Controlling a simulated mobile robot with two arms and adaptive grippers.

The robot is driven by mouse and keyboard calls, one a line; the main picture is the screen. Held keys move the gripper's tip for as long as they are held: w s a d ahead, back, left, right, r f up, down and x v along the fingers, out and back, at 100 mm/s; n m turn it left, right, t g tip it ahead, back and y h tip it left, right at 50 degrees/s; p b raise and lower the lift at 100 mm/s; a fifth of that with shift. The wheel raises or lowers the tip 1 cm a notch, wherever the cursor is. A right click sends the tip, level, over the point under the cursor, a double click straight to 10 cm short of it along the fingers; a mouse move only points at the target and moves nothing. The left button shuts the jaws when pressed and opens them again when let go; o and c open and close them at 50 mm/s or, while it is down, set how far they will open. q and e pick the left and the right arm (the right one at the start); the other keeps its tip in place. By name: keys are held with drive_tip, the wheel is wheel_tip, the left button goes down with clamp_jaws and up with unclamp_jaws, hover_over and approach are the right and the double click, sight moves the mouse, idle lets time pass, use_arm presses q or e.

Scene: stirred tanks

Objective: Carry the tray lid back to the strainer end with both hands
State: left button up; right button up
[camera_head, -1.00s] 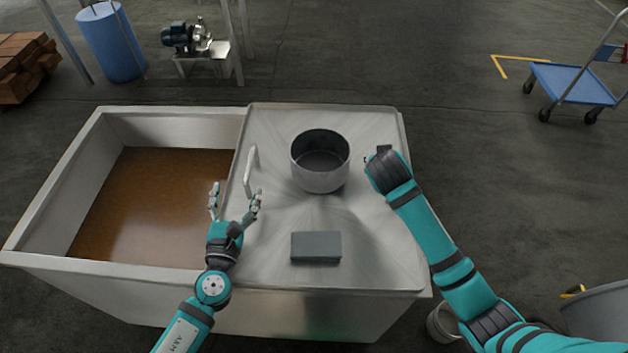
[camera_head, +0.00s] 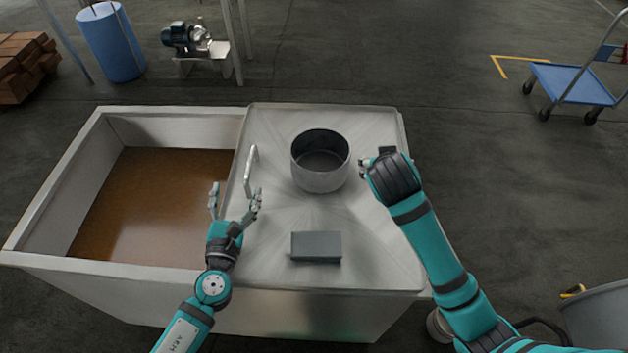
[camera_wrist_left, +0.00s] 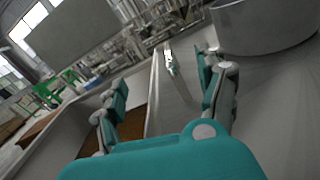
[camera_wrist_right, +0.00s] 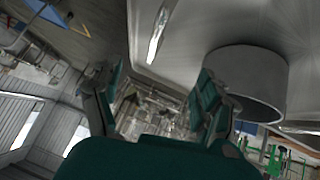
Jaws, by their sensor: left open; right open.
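The tray lid (camera_head: 265,235) is a flat metal plate covering the right part of the long metal tank. A bar handle (camera_head: 251,170) stands along its left edge and also shows ahead of the fingers in the left wrist view (camera_wrist_left: 170,60). My left gripper (camera_head: 235,195) is open and empty, just in front of that handle. My right gripper (camera_head: 376,158) is open over the lid's right side, its fingers mostly hidden by my wrist in the head view. In the right wrist view, a second bar handle (camera_wrist_right: 157,35) lies beyond the open fingers.
A round metal pot-like vessel (camera_head: 320,175) and a grey block (camera_head: 316,246) rest on the lid. The tank's left part (camera_head: 55,187) is open, with brown liquid inside. A bin (camera_head: 598,310) stands at the lower right. A blue cart (camera_head: 570,84) stands farther back.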

drive_tip(key=v, duration=0.3)
drive_tip(key=shift+s+r, duration=0.15)
drive_tip(key=shift+s, duration=0.05)
idle(0.3)
